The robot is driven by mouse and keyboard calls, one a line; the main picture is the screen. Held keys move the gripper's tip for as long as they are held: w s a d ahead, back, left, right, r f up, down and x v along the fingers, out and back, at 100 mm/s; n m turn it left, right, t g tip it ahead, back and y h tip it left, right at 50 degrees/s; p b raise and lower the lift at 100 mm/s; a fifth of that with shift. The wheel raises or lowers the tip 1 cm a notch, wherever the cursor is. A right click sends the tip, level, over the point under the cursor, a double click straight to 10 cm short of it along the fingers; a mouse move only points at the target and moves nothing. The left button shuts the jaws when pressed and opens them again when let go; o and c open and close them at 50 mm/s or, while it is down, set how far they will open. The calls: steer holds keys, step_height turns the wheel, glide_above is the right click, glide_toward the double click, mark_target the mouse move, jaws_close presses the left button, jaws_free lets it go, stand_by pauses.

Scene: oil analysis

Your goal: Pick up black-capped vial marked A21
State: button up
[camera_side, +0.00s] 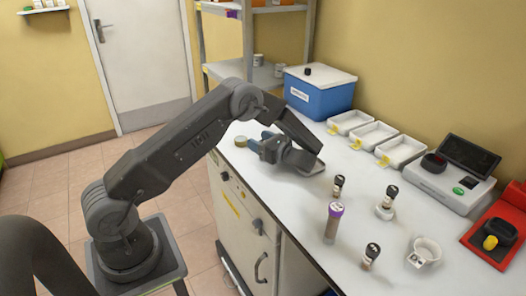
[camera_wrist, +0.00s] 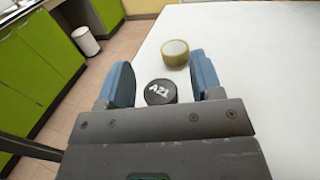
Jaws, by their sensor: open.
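The black cap marked A21 (camera_wrist: 160,91) shows in the wrist view, between the two blue fingers of my gripper (camera_wrist: 163,80). The fingers are apart, with a visible gap on both sides of the cap. The vial's body below the cap is hidden in this view. In the side view my gripper (camera_side: 262,144) is low over the left part of the white bench, and I cannot make out the A21 vial there.
A yellowish tape roll (camera_wrist: 175,52) lies just beyond the cap, also in the side view (camera_side: 240,142). White trays (camera_side: 372,135) and a blue box (camera_side: 319,97) line the back.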

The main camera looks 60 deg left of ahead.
steer(key=shift+s+a, duration=0.1)
steer(key=shift+a, duration=0.15)
steer(key=c, duration=1)
steer(key=shift+r, duration=0.1)
